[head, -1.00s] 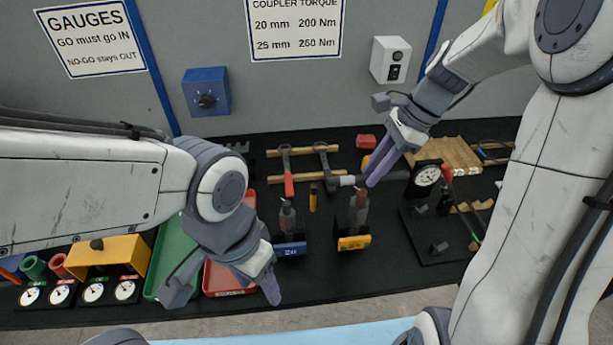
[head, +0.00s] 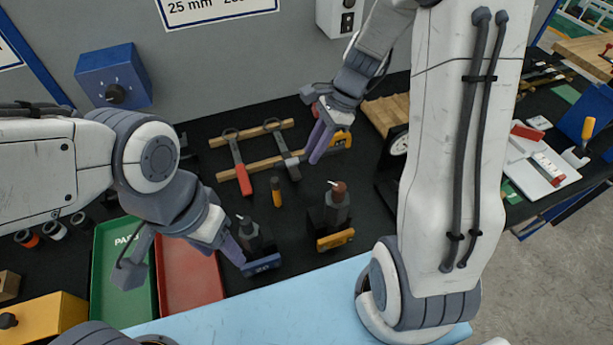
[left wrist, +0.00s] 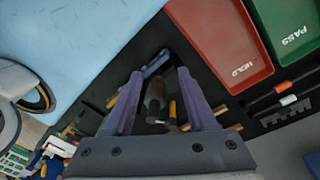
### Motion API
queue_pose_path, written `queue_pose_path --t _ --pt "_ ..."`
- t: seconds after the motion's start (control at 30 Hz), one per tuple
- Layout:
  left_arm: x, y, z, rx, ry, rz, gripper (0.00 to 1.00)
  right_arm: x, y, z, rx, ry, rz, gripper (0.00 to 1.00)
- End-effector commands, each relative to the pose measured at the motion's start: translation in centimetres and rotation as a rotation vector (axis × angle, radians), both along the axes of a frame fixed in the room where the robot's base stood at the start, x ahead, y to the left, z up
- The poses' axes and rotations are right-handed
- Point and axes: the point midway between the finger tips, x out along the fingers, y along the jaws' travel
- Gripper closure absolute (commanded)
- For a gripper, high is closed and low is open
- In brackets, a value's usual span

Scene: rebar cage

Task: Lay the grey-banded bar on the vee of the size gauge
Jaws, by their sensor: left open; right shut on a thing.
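My right gripper (head: 318,140) is low over the black bench mat, beside the wooden rails. The size gauge (head: 398,145), a black stand with a white dial, is right of this gripper. My right arm hides much of it, and its vee is not visible. My left gripper (head: 236,248) is open and empty at the front, near a bottle in a blue-fronted holder (head: 262,264). In the left wrist view its fingers (left wrist: 160,73) are apart above the bottle.
A red tray (head: 190,280) and green tray (head: 110,270) lie on the left. A red-handled wrench (head: 240,168) rests on wooden rails. A bottle in a yellow-fronted holder (head: 335,240) stands at the front. A yellow piece (head: 342,140) is behind the right fingers.

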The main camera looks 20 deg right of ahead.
Motion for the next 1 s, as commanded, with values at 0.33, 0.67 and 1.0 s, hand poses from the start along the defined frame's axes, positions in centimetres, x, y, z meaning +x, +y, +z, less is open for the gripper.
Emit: queue_pose_path --t 0.33,0.67,1.0 --pt "0.0 0.0 -0.3 0.0 0.0 0.0 0.43 -0.1 -0.1 -6.9 0.0 0.002 -0.004 1.0" --pt "0.0 0.0 -0.5 0.0 0.0 0.0 0.43 -0.1 -0.1 -10.6 0.001 0.003 -0.004 1.0" --pt "0.0 0.0 -0.6 0.0 0.0 0.0 0.43 0.0 -0.2 -11.1 -0.001 -0.002 -0.004 1.0"
